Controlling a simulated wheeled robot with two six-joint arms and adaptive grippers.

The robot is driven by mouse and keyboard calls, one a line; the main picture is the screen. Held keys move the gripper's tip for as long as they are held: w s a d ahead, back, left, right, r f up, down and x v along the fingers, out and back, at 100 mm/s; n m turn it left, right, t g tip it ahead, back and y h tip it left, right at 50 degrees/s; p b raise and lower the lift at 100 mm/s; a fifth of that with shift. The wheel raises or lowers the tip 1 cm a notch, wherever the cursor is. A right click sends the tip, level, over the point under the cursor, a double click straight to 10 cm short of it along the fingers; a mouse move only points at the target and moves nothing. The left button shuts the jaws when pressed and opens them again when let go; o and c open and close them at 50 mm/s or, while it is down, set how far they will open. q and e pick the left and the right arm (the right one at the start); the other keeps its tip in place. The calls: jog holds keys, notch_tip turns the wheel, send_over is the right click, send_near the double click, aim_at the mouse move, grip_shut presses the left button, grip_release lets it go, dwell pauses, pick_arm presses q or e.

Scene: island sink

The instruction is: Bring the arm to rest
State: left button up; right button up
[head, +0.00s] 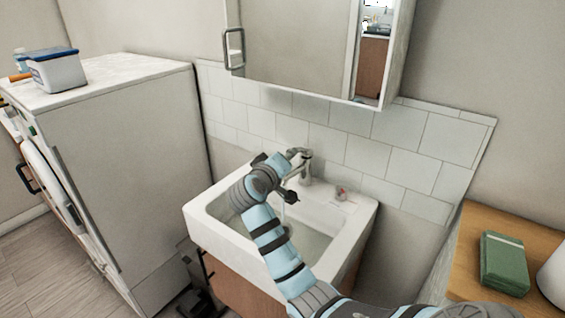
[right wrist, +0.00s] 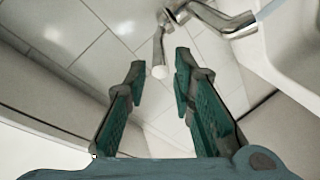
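My right arm reaches in from the bottom right of the head view, over the white sink (head: 358,218). Its wrist and gripper are close to the chrome faucet (head: 307,168). In the right wrist view, my right gripper (right wrist: 160,67) has its two dark green fingers apart. The faucet (right wrist: 176,17) shows ahead of the fingers, and its slim rod with a round end points into the space in front of the fingertips. I see no contact with it and nothing held. My left arm and gripper are not in view.
A mirrored cabinet (head: 300,45) hangs above the sink, over a tiled wall (head: 355,150). A white washing machine (head: 120,150) with a lidded tub (head: 57,72) stands at left. A wooden counter (head: 480,220) with a green item (head: 503,265) is at right. A small pinkish object (head: 341,193) sits on the sink's back rim.

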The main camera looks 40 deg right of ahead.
jog(key=v, duration=0.5)
jog(key=shift+s+a+r, duration=0.1)
jog(key=shift+a, duration=0.05)
